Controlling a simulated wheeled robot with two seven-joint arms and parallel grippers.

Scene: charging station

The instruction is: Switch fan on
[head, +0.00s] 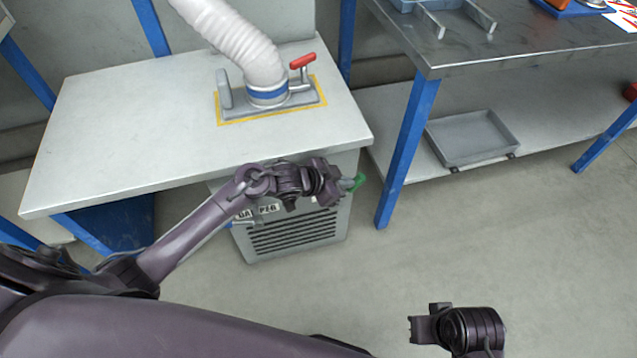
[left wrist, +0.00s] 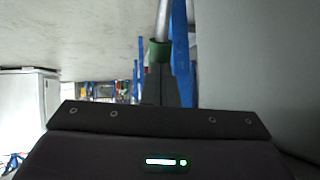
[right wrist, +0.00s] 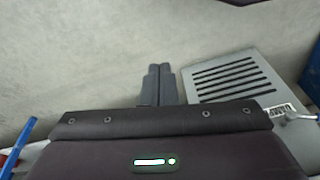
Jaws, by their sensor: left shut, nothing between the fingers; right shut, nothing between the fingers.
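A grey vented box (head: 295,238) stands on the floor under the front of the white table. Its label reads partly as "DAMPER", with a small grey lever by it. A green part (head: 359,181) shows at the box's upper right; which control it is I cannot tell. My left gripper (head: 342,183) is shut and empty, close beside the green part. In the left wrist view, the green piece (left wrist: 159,50) with a metal rod lies just past the shut fingertips; contact is unclear. My right gripper (head: 414,330) is shut and empty, low over the floor; its fingers (right wrist: 160,68) point toward open floor.
On the white table (head: 120,130) stands a white hose (head: 235,40) on a grey mount with a red-handled lever (head: 302,62). A metal workbench (head: 520,45) with blue legs and a lower shelf tray (head: 470,137) is at the right. The floor in front is clear.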

